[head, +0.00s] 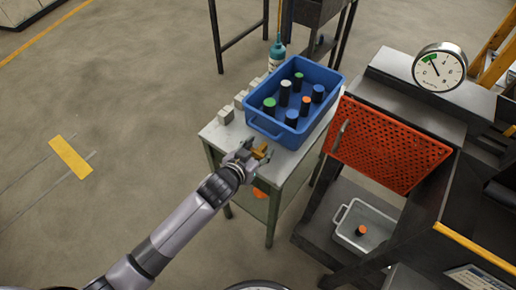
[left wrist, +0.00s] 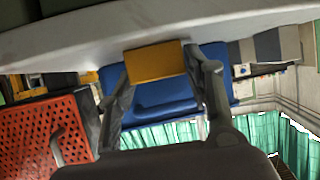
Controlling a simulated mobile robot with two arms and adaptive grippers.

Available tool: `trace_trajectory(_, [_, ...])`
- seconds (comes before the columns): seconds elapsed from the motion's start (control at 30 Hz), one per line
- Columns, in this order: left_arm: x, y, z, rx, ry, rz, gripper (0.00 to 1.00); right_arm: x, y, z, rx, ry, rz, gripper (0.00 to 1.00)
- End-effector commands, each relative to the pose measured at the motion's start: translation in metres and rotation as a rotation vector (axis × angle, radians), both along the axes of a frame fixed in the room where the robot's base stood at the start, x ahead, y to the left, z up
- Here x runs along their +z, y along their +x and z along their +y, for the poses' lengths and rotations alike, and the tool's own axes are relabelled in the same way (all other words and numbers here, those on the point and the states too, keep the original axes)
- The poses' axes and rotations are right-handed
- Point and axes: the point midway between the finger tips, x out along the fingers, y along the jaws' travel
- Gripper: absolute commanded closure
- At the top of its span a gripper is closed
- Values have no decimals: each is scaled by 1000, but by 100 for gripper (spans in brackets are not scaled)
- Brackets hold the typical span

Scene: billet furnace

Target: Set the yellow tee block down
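The yellow tee block (head: 261,152) is between the fingers of my left gripper (head: 252,155), at the near left edge of the small grey table (head: 285,170). In the left wrist view, the yellow block (left wrist: 155,62) spans the gap between both fingertips of the left gripper (left wrist: 158,65), which look shut on it. Its tee shape is hard to make out. I cannot tell whether the block touches the tabletop. My right gripper is not in view.
A blue bin (head: 259,124) with several dark, coloured-top cylinders fills much of the tabletop. Grey blocks (head: 226,115) and a teal bottle (head: 277,52) line its left side. An orange perforated panel (head: 388,143) stands right, above a grey tray (head: 342,236). Floor on the left is open.

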Motion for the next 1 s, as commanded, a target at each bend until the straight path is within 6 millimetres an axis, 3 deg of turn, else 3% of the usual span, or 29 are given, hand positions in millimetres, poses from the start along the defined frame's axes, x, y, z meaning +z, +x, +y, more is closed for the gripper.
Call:
trace_trajectory(0.17, [0,0,0,0,0,0,39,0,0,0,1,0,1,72])
trace_trajectory(0.57, [4,-3,2,0,0,1,39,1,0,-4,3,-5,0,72])
trace_trajectory(1.0, [38,-68,35,0,0,1,39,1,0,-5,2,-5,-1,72])
